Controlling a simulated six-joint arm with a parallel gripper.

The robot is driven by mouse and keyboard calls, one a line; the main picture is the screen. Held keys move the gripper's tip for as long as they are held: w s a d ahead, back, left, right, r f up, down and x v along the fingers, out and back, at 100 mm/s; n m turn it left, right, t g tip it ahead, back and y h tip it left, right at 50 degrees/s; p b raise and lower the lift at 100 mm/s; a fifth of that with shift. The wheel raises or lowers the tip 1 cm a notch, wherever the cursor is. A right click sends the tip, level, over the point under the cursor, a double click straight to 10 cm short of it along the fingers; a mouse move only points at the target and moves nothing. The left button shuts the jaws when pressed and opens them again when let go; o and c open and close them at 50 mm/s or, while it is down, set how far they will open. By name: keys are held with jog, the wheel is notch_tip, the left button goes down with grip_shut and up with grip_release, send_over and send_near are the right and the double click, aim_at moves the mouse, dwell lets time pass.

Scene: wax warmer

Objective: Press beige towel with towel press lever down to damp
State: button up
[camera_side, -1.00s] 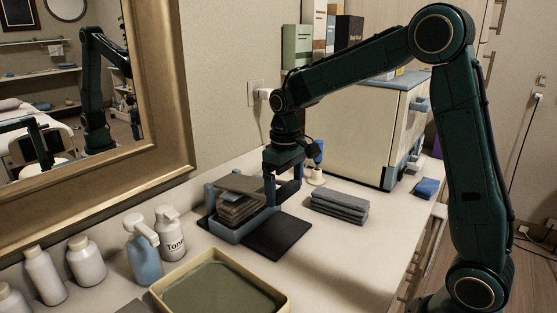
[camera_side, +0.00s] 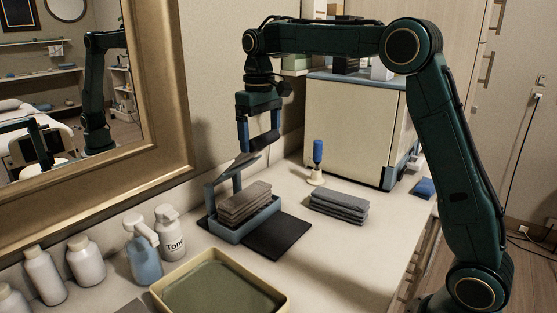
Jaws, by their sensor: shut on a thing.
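The towel press (camera_side: 255,223) is a blue tray with an upright post at its back left. A folded beige-brown towel stack (camera_side: 244,201) lies in the tray, uncovered from above. The press lever (camera_side: 245,160) with its plate is raised and tilted above the towel, clear of it. My gripper (camera_side: 261,146) points down above the press and is shut on the raised end of the lever. The exact contact between the fingers and the lever is too small to make out.
A grey towel stack (camera_side: 339,207) lies right of the press, and a dark mat (camera_side: 281,238) in front of it. A blue-handled tool (camera_side: 317,160) stands behind. A cream tray (camera_side: 177,298), bottles (camera_side: 144,258) and a cabinet (camera_side: 345,130) surround the area.

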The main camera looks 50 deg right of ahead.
jog(key=shift+w+r, duration=0.3)
jog(key=shift+w, duration=0.4)
jog(key=shift+w+r, duration=0.3)
jog(key=shift+w, duration=0.4)
jog(key=o, duration=1.1)
jog(key=shift+r, duration=0.2)
notch_tip(320, 180, up, 7)
jog(key=shift+s+a+r, duration=0.1)
jog(key=shift+r, duration=0.05)
